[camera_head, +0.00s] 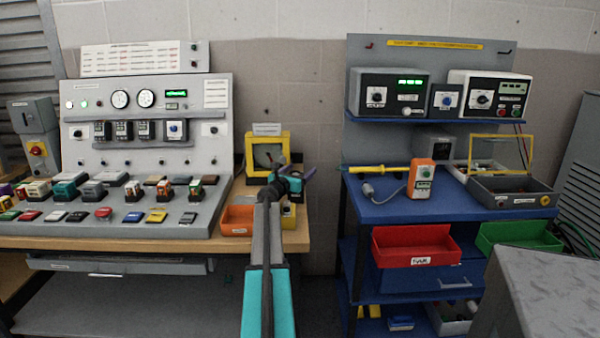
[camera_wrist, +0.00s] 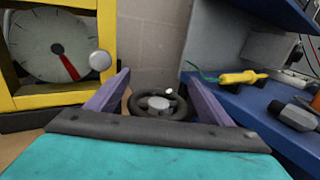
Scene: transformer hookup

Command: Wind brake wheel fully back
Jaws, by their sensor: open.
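The brake wheel (camera_wrist: 143,103), a black handwheel with a grey hub and a small pale knob on its rim, shows in the wrist view between and beyond my gripper's two purple fingers. My gripper (camera_wrist: 157,74) is open, with nothing held between the fingers. I cannot tell whether either finger touches the rim. In the head view my gripper (camera_head: 290,170) is at the right end of the wooden bench, in front of the yellow-framed unit (camera_head: 285,140). The wheel cannot be made out there behind my arm. A round dial (camera_wrist: 50,42) with a red pointer sits in the yellow frame.
An orange bin (camera_head: 237,220) stands left of my arm on the bench. A control console (camera_head: 150,115) fills the bench's left. The blue cart (camera_head: 385,212) on the right carries a yellow tool (camera_head: 370,169) and an orange device (camera_head: 421,178). A gap separates bench and cart.

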